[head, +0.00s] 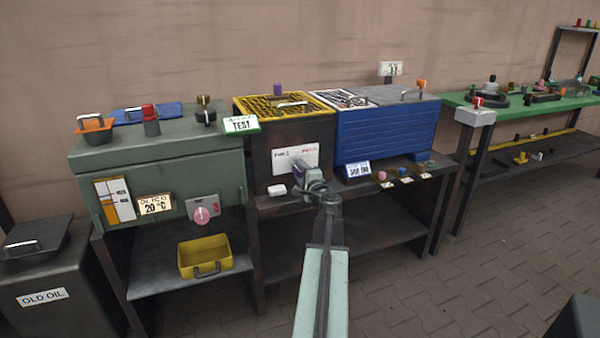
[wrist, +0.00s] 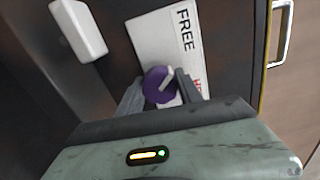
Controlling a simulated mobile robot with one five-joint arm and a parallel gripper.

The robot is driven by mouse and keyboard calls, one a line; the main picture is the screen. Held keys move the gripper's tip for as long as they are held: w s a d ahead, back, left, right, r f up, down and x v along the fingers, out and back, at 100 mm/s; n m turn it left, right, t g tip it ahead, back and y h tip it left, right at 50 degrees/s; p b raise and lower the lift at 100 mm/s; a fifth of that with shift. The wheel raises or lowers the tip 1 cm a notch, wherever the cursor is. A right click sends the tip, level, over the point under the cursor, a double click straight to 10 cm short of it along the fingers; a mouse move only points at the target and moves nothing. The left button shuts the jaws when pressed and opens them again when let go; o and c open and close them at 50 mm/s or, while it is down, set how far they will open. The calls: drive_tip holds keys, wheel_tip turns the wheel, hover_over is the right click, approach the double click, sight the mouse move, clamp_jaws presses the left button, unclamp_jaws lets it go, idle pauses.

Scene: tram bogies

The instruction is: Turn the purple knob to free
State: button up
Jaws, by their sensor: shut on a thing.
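The purple knob (wrist: 158,84) sits on a white label plate (wrist: 158,35) on the dark bench front. It has a white pointer mark, which slants toward the upper right in the wrist view. The plate reads FREE on one side, and red lettering is partly hidden on the other. My gripper (wrist: 160,90) is shut on the knob, one finger on each side. In the head view my gripper (head: 308,178) is at the plate (head: 297,156) and hides much of the knob.
A white block (wrist: 78,30) is beside the plate; it also shows in the head view (head: 277,190). A yellow-framed tray (head: 325,107) lies above. A blue cabinet (head: 388,138) stands to the right. Pink knob (head: 201,215) and yellow bin (head: 205,258) are to the left.

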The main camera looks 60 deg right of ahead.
drive_tip(key=o, duration=1.4)
drive_tip(key=shift+w, duration=0.1)
drive_tip(key=shift+c, duration=0.2)
drive_tip(key=v, duration=0.8)
drive_tip(key=shift+w, duration=0.1)
